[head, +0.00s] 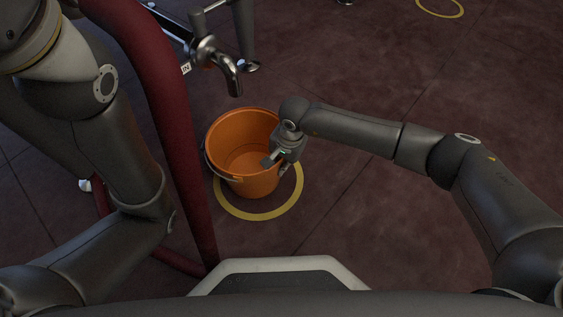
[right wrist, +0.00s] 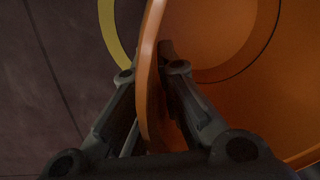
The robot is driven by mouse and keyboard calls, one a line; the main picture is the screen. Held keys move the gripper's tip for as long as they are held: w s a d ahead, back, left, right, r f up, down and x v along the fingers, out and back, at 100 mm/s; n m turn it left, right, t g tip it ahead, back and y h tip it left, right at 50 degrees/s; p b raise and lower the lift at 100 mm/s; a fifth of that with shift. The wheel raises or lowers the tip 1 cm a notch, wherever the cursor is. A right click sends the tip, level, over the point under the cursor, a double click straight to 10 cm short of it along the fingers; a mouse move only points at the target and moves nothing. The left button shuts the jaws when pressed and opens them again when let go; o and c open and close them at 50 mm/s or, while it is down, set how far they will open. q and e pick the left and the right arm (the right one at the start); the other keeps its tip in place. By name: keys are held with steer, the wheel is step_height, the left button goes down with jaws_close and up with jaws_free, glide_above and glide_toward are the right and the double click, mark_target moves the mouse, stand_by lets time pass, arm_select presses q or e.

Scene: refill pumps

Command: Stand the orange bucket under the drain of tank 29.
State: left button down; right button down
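The orange bucket (head: 240,132) stands upright and looks empty, over a yellow ring on the floor. A metal drain spout (head: 233,80) points down just beyond the bucket's far rim in the head view; no tank number is readable. My right gripper (head: 276,157) is at the bucket's right rim. In the right wrist view, its fingers (right wrist: 150,72) straddle the bucket wall (right wrist: 149,95), one inside and one outside, and look closed on it.
The yellow ring (head: 291,202) shows around the bucket's near and right sides. A metal leg (head: 245,40) stands behind the spout. The floor to the right is clear, with another yellow ring (head: 440,14) far off.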

steer(key=shift+f, duration=0.25)
steer(key=c, duration=1.6)
jaws_free()
steer(key=shift+o, duration=0.2)
